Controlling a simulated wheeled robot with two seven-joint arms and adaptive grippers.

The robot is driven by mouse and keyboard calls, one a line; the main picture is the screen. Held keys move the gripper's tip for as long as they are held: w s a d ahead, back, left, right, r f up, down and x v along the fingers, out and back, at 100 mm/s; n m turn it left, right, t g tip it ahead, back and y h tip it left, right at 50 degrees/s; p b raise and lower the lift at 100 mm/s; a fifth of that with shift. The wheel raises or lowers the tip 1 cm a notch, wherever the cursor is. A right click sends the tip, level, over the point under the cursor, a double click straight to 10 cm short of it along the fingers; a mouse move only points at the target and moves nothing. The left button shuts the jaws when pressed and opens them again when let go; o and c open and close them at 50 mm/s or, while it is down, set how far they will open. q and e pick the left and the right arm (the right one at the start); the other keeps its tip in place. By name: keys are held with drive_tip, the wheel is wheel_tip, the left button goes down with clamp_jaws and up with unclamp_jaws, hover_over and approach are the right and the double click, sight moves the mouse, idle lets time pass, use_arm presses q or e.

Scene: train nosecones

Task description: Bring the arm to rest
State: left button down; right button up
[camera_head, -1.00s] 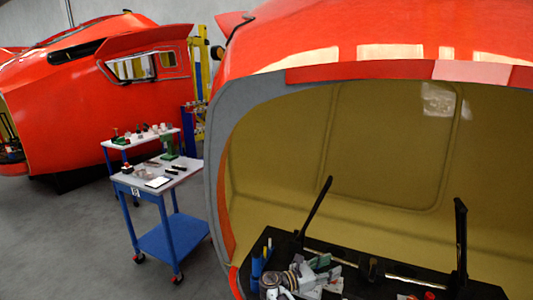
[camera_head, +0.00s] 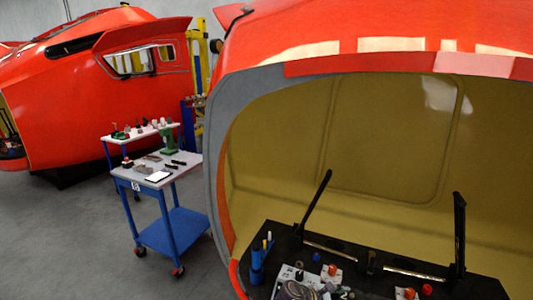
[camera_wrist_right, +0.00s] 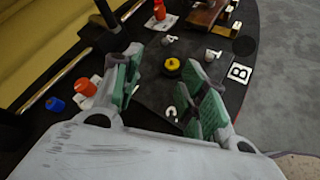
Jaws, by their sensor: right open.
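My right gripper (camera_wrist_right: 162,60) is open in the right wrist view, its two green-padded fingers spread apart with nothing held between them. It hangs over a black work surface (camera_wrist_right: 150,90). A yellow and black round piece (camera_wrist_right: 172,64) lies on the surface and shows in the gap between the fingertips, apart from them. My left gripper is in neither view.
Orange pieces (camera_wrist_right: 85,87), a blue cap (camera_wrist_right: 55,104) and white letter plates (camera_wrist_right: 240,72) lie on the black surface. Two black upright bars (camera_head: 318,205) rise at its far side, inside the red nosecone (camera_head: 360,30). A blue trolley (camera_head: 172,230) stands left on open floor.

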drive_tip(key=s+f+m+y, duration=0.2)
drive_tip(key=s+m+y, duration=0.75)
drive_tip(key=s, duration=0.75)
drive_tip(key=s+a+r+m+y, duration=0.3)
drive_tip(key=s+r+m, duration=0.1)
drive_tip(key=s+r, duration=0.3)
wheel_tip(320, 180, down, 36)
drive_tip(key=s+d+g+b, duration=0.1)
drive_tip(key=d+b, duration=0.1)
drive_tip(key=b, duration=0.2)
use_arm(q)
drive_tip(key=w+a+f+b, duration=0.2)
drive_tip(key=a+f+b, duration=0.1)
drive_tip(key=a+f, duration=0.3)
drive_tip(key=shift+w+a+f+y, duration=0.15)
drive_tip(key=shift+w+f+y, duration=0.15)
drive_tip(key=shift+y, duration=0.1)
use_arm(e)
drive_tip(key=s+d+f, duration=0.4)
drive_tip(key=s+f, duration=0.6)
drive_tip(key=f, duration=0.1)
drive_tip(key=s+d+f+g+h, duration=0.1)
drive_tip(key=s+d+f, duration=0.3)
drive_tip(key=s+f, duration=0.7)
drive_tip(key=shift+f, duration=0.6)
